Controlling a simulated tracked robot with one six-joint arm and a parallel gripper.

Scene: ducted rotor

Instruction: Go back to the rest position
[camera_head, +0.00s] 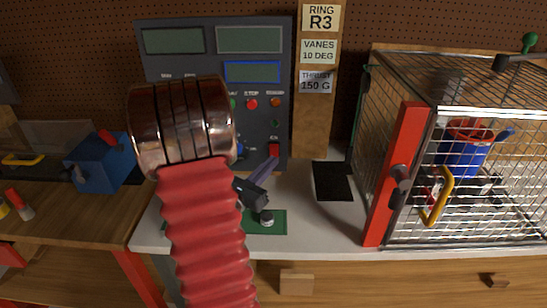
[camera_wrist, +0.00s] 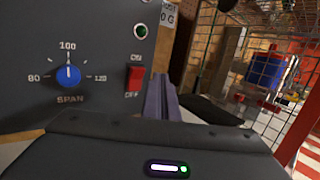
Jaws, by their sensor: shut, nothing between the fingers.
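My gripper (camera_head: 270,164) is in front of the lower right of the dark control panel (camera_head: 180,64), in the head view. Its purple fingers are together with nothing between them; they also show in the wrist view (camera_wrist: 160,96), pointing away from the camera. The red ON/OFF rocker switch (camera_wrist: 135,78) is just left of the fingers in the wrist view. I cannot tell whether they touch it. The same switch (camera_head: 273,149) shows close to the fingertips in the head view. My red-sleeved arm hides part of the panel and bench.
A wire cage (camera_head: 465,85) with a red post (camera_head: 397,175) stands on the right; a blue ducted rotor (camera_head: 460,160) is inside. A green plate (camera_head: 277,222) lies below my gripper. A black pad (camera_head: 333,181) lies on the white bench (camera_head: 330,227). A blue box (camera_head: 100,167) is at left.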

